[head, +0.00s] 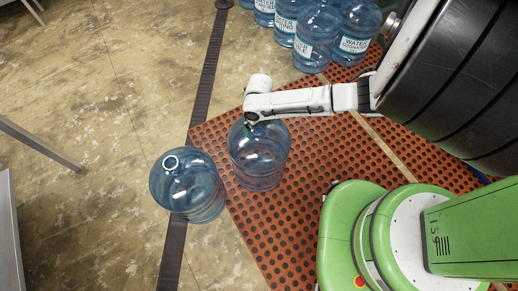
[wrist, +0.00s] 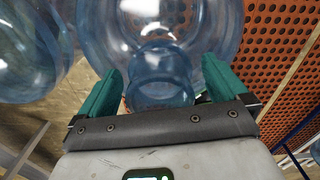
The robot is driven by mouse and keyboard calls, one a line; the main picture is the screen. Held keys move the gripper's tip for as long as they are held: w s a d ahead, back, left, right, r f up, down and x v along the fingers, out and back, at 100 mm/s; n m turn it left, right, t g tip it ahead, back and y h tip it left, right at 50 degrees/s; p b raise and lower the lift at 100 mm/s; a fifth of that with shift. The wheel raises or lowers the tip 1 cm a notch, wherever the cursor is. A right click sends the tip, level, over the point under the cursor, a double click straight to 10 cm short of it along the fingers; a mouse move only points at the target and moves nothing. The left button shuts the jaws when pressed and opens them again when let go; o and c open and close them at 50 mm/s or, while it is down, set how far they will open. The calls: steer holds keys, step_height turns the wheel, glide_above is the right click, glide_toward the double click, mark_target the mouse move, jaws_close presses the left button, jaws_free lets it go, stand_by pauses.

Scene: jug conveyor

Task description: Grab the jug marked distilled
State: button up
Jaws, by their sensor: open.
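A clear blue jug (head: 258,165) stands on the orange perforated mat, with my gripper (head: 250,122) at its top. In the wrist view my gripper (wrist: 162,68) is open. Its two teal fingers lie on either side of the jug's neck (wrist: 160,85), with gaps visible; I cannot tell if either touches it. A second blue jug (head: 187,190) stands just left, partly on the mat's edge and dark strip; it also shows at the left of the wrist view (wrist: 30,50). No label shows on either jug, so I cannot tell which is marked distilled.
Several labelled water jugs (head: 318,35) stand grouped at the top; their small labels are hard to read fully. The orange mat (head: 285,235) lies under the near jug. A dark strip (head: 205,90) crosses the floor. The tan floor (head: 90,110) at left is mostly clear.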

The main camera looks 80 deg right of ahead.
steer(key=shift+c, duration=0.2)
jaws_close()
stand_by(0.8)
